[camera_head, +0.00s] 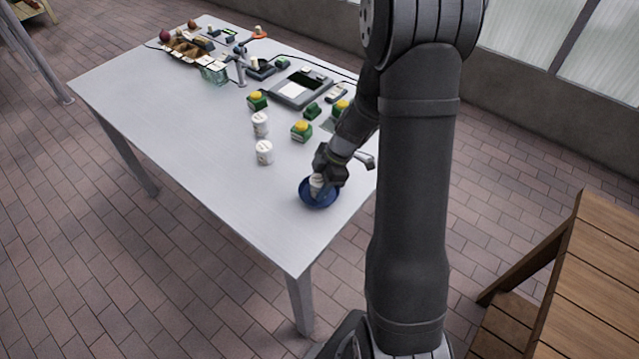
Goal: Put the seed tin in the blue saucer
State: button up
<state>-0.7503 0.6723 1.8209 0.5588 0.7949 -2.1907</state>
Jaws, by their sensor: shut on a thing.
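The blue saucer (321,204) lies near the front right edge of the grey table. My gripper (323,174) is over the saucer and shut on a small white tin (316,184). The tin is upright or nearly so, within the saucer's outline. I cannot tell whether its base touches the saucer. My fingers hide part of the tin, and my gripper covers the saucer's far side. Two similar white tins, one nearer (264,152) and one farther (260,125), stand behind and to the left. The label on the held tin is too small to read.
Green boxes with yellow tops (301,131) stand behind the saucer. A grey device (300,88) and a crowded group of small goods (190,48) are farther back. The table's left and front surface (190,130) is clear. A wooden bench (590,270) stands at right.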

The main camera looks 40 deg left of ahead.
aim_at(317, 180)
jog(key=o, duration=0.7)
jog(key=shift+f, duration=0.1)
jog(key=v, duration=1.2)
jog(key=x, duration=1.2)
notch_tip(317, 180, up, 2)
jog(key=shift+r, duration=0.95)
